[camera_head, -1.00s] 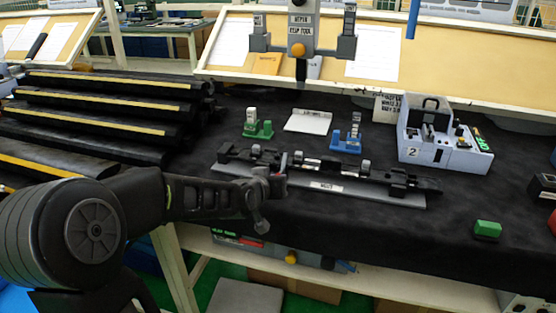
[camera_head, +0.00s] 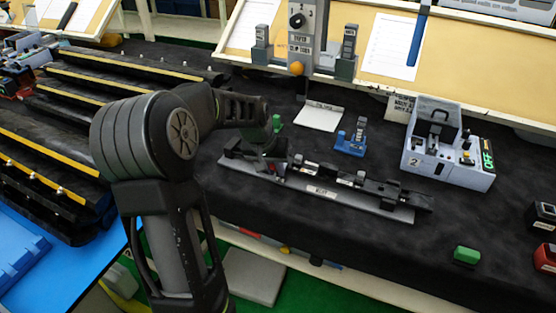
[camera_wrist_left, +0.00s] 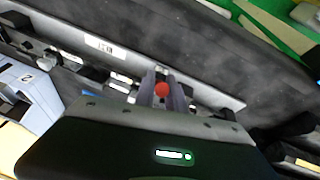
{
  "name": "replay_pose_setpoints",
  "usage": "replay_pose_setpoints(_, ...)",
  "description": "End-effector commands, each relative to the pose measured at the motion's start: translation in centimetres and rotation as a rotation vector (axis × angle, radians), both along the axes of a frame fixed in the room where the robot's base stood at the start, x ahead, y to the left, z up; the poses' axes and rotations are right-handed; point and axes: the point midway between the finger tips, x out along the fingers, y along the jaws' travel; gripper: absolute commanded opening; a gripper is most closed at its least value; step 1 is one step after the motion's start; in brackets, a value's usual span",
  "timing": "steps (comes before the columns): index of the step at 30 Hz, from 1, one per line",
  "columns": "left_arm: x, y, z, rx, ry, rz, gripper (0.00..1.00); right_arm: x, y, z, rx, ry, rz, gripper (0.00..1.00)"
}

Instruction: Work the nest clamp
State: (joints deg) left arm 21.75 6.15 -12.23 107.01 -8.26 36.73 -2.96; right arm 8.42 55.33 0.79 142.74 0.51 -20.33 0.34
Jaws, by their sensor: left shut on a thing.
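The nest fixture is a long black rail on a grey plate (camera_head: 320,192), lying on the black table mat. It also shows across the left wrist view (camera_wrist_left: 100,44). A red ball knob (camera_wrist_left: 162,90), which looks like the clamp's handle end, sits between the fingers of my left gripper (camera_wrist_left: 162,92) in the left wrist view. My left gripper (camera_head: 274,163) is over the left part of the rail in the head view, shut on the red knob. My right gripper is in neither view.
A grey test unit (camera_head: 440,155) stands at the right. A green block (camera_head: 467,255) lies at the front right. Black rails with yellow strips fill the left.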

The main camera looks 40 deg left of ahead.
Motion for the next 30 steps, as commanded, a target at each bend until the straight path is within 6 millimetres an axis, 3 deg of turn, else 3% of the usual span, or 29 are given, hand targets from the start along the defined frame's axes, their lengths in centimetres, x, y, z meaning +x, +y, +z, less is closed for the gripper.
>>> replay_pose_setpoints(14, 0.02, -0.01, -0.06, -0.006, 0.019, -0.001, 0.0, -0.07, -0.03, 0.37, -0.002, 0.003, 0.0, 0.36)
replay_pose_setpoints(15, 0.02, -0.01, -0.06, -0.006, 0.019, -0.001, 0.18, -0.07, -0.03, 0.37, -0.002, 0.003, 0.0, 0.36)
replay_pose_setpoints(22, 0.01, 0.0, -0.02, -0.006, 0.019, -0.001, 0.36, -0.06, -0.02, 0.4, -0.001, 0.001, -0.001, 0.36)
replay_pose_setpoints(30, -0.01, 0.02, 0.08, -0.005, 0.018, 0.0, 0.37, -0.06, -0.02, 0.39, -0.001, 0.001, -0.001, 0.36)
